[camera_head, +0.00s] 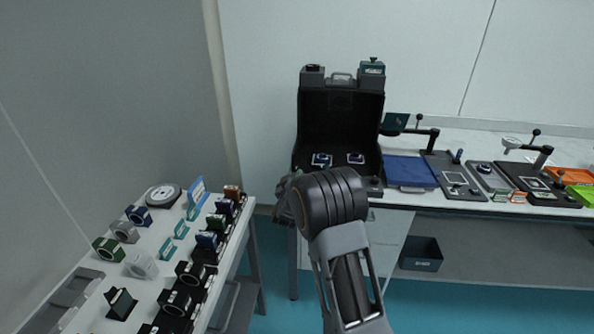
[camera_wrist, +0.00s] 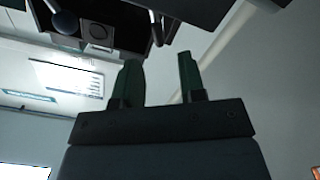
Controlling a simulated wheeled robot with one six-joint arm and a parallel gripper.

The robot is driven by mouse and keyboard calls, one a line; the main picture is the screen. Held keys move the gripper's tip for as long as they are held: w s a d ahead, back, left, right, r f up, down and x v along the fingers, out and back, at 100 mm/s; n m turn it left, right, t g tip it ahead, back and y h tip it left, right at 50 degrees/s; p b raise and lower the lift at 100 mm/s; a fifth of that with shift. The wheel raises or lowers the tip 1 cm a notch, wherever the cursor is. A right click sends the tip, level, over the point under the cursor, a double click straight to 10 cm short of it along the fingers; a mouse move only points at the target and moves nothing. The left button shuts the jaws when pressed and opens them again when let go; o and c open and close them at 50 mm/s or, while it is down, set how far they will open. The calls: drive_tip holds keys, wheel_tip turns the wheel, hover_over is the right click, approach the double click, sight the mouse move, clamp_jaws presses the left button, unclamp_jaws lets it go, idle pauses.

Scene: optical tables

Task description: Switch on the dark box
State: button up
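The dark box (camera_head: 341,103) stands on the back table, its front open towards me. Two small mounted parts on white-outlined squares sit inside it. A small dark block (camera_head: 374,187) is at its lower right front corner. My gripper (camera_head: 284,195) is in front of the box's lower left side, mostly hidden behind my wrist. In the wrist view my gripper (camera_wrist: 158,60) has its two green fingers apart with nothing between them. A dark panel with a round feature (camera_wrist: 97,31) shows there at upper left; I cannot tell whether it is a switch.
A left table (camera_head: 142,222) carries several mounted optics. Right of the box are a blue tray (camera_head: 409,171), dark plates with posts and an orange tray (camera_head: 572,175). A dark bin (camera_head: 421,254) is on the lower shelf. The floor between the tables is clear.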

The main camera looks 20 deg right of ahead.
drive_tip(key=shift+x, duration=2.65)
drive_tip(key=shift+c, duration=0.2)
clamp_jaws()
